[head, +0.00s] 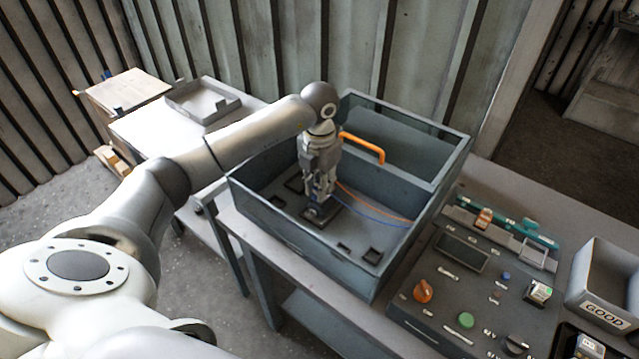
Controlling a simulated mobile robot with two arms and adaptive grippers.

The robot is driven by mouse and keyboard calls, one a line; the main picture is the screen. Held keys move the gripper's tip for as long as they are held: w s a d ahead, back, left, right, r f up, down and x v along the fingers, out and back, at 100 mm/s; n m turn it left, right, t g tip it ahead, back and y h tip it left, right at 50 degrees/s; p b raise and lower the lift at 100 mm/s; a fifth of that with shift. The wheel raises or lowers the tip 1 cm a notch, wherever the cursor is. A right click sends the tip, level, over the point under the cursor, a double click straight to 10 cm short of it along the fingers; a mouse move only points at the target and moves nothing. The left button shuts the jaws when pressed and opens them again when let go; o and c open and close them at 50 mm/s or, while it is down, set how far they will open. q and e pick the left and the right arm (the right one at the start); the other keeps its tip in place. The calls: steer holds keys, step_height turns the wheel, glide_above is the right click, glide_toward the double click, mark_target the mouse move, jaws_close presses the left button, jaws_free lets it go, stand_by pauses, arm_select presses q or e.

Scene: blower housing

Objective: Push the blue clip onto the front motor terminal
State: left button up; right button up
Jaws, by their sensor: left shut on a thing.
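My left gripper (319,199) points down into the open grey-blue housing (300,249), its fingers shut low over the dark motor area on the housing floor. A blue wire (372,217) runs from the right to the fingertips, where the blue clip is held; the clip is mostly hidden, with only a small bluish spot showing. An orange wire (375,203) runs above the blue one. The front motor terminal is hidden by the fingers, so I cannot tell whether the clip touches it. My right gripper is not in view.
The housing walls stand around the gripper, and an orange curved bar (364,147) is right behind it. A control panel (470,285) with knobs and a grey bin marked GOOD (605,290) are at the right. A shallow tray (202,99) lies on the left table.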

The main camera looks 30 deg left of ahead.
arm_select(q)
steer(key=shift+f, duration=0.4)
steer(key=o, duration=0.9)
steer(key=shift+c, duration=0.2)
step_height(320, 180, up, 12)
stand_by(0.3)
